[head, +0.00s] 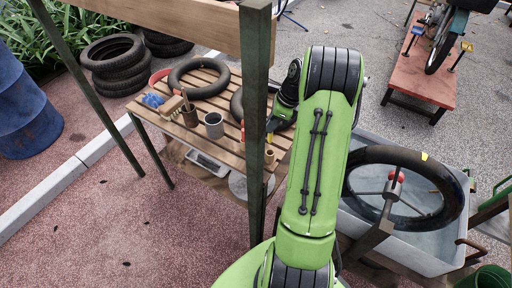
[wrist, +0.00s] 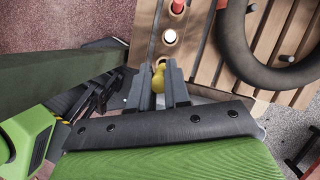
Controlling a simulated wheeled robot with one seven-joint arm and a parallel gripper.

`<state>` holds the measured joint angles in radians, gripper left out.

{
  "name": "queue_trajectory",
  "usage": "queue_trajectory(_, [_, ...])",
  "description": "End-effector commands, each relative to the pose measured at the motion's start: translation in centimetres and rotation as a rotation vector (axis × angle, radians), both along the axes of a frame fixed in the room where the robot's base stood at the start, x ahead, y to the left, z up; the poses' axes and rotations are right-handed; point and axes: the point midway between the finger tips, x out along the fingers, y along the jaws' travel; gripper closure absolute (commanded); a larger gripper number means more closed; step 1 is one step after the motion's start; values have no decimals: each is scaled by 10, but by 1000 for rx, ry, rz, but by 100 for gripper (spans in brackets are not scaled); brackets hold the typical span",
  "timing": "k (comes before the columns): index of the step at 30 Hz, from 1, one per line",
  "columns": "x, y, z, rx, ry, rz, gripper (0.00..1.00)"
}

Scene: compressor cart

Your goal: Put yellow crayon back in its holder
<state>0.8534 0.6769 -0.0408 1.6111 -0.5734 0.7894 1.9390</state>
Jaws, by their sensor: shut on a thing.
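The yellow crayon (wrist: 158,77) is between the fingertips of my gripper (wrist: 163,88) in the wrist view, and my gripper is shut on it. Its lower end is hidden by the fingers. Just beyond it, on the slatted wooden table (wrist: 205,70), are a small round pale-topped thing (wrist: 169,37) and a red-topped thing (wrist: 177,7). I cannot tell clearly which of these belongs to the crayon's holder.
The dark post (head: 256,120) stands close to my arm. A grey water tub (head: 415,258) with a tyre is at the right.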

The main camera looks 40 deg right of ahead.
Motion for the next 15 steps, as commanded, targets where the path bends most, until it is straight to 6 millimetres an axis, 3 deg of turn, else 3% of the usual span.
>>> queue_trajectory(6, [-1, 1, -45, 2, 5, -1, 100])
queue_trajectory(15, [-1, 1, -91, 1, 4, -1, 100])
